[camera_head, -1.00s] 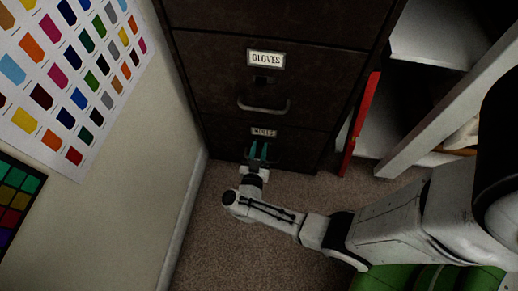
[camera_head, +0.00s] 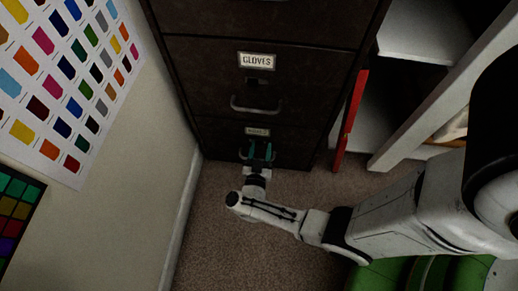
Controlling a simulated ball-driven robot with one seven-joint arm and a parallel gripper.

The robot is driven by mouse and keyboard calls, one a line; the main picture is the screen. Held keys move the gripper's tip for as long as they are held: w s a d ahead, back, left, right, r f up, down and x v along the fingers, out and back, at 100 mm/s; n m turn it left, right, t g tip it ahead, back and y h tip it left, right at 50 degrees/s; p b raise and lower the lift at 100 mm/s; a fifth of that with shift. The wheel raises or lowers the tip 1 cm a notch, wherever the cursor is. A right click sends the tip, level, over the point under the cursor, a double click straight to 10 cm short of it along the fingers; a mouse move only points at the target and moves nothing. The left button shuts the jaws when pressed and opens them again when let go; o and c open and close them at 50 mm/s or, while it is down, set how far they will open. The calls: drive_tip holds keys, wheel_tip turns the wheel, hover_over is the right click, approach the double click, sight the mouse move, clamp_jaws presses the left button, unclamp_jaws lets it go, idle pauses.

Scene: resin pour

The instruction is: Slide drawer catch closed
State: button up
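A dark brown filing cabinet (camera_head: 305,90) stands against the left wall. Its middle drawer has a label reading GLOVES (camera_head: 257,61), a small dark catch (camera_head: 260,82) under the label and a curved metal handle (camera_head: 257,110). The lowest drawer (camera_head: 222,140) has a smaller label (camera_head: 257,131), too blurred to read. My gripper (camera_head: 259,152) is at the front of this lowest drawer, below its label, by that drawer's handle. Its two teal fingers are apart, with a gap between them. They hide part of the handle, and I cannot tell if they touch it. The lowest drawer's catch cannot be made out.
A pale wall with colour charts (camera_head: 70,80) runs close along the left. A narrow red upright piece (camera_head: 350,120) and white shelving (camera_head: 420,120) stand to the right of the cabinet. Brown carpet (camera_head: 215,240) lies clear in front of the cabinet.

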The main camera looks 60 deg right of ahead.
drive_tip(key=shift+o, duration=0.2)
drive_tip(key=shift+a, duration=0.2)
drive_tip(key=p+v, duration=0.1)
drive_tip(key=v, duration=0.9)
drive_tip(key=shift+a+p, duration=0.2)
drive_tip(key=shift+p, duration=0.2)
